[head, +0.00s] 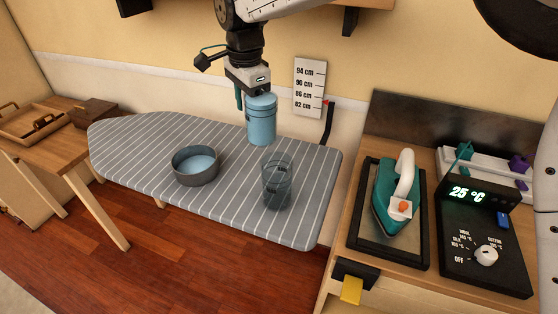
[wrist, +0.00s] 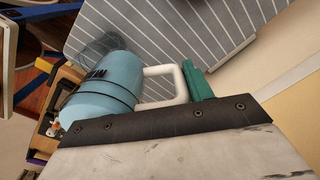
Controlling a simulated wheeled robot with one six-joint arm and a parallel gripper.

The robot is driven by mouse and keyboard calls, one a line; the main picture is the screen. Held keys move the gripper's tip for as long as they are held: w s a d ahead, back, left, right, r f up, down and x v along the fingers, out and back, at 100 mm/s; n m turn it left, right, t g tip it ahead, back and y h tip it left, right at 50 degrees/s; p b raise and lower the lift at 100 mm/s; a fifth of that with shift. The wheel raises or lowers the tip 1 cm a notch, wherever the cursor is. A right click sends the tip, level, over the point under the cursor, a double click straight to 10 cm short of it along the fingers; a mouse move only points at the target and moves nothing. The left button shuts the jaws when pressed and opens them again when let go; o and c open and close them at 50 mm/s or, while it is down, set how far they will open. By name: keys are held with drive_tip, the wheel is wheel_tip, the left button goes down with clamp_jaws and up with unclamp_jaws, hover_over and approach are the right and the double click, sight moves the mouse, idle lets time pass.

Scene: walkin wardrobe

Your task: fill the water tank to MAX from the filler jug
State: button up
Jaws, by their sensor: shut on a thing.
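The filler jug (head: 261,122), a light-blue cylinder with dark bands, is upright at the back of the ironing board. I cannot tell whether it touches the board. My gripper (head: 240,96) is above and left of it, with a teal finger showing. In the wrist view the jug (wrist: 107,88) has a white handle (wrist: 158,84), and a teal finger (wrist: 198,80) is against it; my gripper is shut on the jug. A clear container (head: 277,184), seemingly the water tank, stands near the board's front right. Small dark marks show on it; its water level is unclear. It shows partly behind the jug in the wrist view (wrist: 98,45).
A grey bowl (head: 182,176) of bluish liquid stands left of the tank on the striped ironing board (head: 125,150). A height scale (head: 309,88) hangs behind. At right, a teal iron (head: 390,197) rests on a tray beside a control panel reading 25 °C (head: 475,240).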

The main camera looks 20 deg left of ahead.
drive_tip(key=shift+w+a+r+t+y, duration=0.1)
drive_tip(key=shift+r+t+y, duration=0.4)
drive_tip(key=shift+r+y, duration=0.15)
idle(0.5)
